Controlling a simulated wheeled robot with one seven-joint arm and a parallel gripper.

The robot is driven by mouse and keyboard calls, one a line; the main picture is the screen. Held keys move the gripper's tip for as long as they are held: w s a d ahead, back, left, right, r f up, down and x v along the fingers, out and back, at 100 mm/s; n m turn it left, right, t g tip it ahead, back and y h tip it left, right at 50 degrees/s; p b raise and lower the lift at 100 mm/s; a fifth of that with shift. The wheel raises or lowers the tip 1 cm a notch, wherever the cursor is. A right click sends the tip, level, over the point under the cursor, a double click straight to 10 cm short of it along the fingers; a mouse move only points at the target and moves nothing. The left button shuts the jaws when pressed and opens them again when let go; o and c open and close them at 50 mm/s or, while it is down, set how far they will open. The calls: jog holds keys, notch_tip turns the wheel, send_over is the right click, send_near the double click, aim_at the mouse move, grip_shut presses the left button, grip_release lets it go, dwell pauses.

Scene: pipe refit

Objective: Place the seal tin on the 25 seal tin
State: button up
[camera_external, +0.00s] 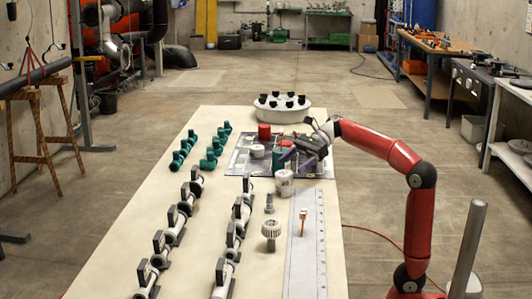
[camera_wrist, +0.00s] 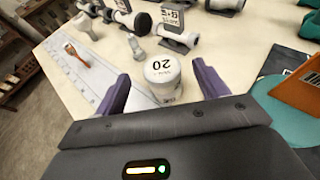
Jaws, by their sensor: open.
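A white seal tin marked 20 (camera_wrist: 163,78) stands upright on the table, between and just beyond my fingertips in the wrist view. It appears to be the white tin (camera_external: 284,184) at the near edge of the dark mat in the external view. My gripper (camera_wrist: 162,84) is open with its purple fingers on either side of this tin; I cannot tell whether they touch it. In the external view my gripper (camera_external: 286,162) hangs over the mat's right part. Another white tin (camera_external: 257,152) stands on the mat, its marking too small to read. I cannot identify the 25 seal tin.
A red container (camera_external: 264,131) stands at the mat's far side. Teal fittings (camera_external: 208,158) lie left of the mat (camera_external: 236,170). A ruler strip (camera_external: 306,245), a ribbed part (camera_external: 271,230) and several valve pipes (camera_external: 235,235) occupy the near table. A round white tray (camera_external: 283,112) stands behind.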

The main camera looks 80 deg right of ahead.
jog(key=v, duration=0.5)
jog(key=shift+s+d+r+p, duration=0.1)
jog(key=shift+s+d+p, duration=0.15)
jog(key=shift+p, duration=0.15)
